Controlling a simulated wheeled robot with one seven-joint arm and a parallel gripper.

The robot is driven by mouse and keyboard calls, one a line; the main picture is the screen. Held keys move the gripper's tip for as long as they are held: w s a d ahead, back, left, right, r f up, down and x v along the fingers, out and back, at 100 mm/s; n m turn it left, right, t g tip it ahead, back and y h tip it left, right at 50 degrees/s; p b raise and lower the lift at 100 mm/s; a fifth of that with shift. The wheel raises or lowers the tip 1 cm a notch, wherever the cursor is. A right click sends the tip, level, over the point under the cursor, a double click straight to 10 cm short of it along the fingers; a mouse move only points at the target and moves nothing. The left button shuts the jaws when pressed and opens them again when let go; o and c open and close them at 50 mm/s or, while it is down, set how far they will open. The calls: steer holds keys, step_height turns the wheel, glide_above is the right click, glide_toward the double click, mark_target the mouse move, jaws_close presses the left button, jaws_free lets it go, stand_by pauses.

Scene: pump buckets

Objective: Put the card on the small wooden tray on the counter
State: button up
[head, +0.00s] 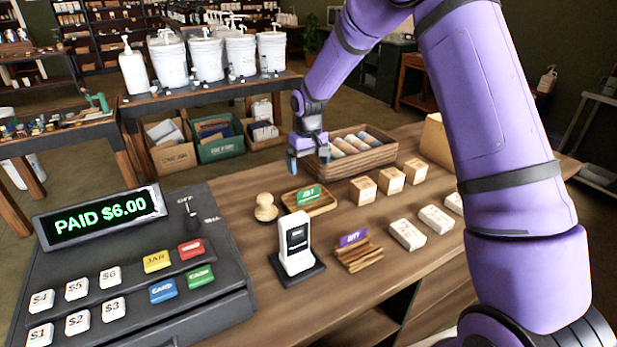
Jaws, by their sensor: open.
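The small wooden tray (327,204) lies on the counter between the wooden stamp and the wooden blocks. A green card (308,195) with pale lettering rests on the tray, slightly tilted in view. A purple card (353,238) stands in a slatted wooden holder nearer to me. My gripper (308,163) is open and points down behind the tray, above and apart from the green card. Nothing shows between its fingers, though the far finger is partly hidden.
A wooden crate (362,165) of rolled items stands right beside my gripper. A wooden stamp (265,208), a white card terminal (296,245) and several small blocks surround the tray. The register (125,270) reading "PAID $6.00" fills the left. My arm crosses the right.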

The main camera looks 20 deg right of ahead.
steer(key=s+d+r+m+t, duration=0.1)
steer(key=s+d+r, duration=0.1)
steer(key=s+r, duration=0.8)
steer(key=s+d+r+t, duration=0.2)
steer(key=s+r, duration=0.5)
steer(key=r, duration=0.5)
steer(key=s+d+r+t, duration=0.1)
steer(key=s+r, duration=0.1)
steer(key=s, duration=1)
steer(key=s+d+r+m+t, duration=0.1)
steer(key=s+r, duration=0.1)
steer(key=s, duration=0.9)
steer(key=shift+s+d, duration=0.15)
steer(key=shift+s, duration=0.2)
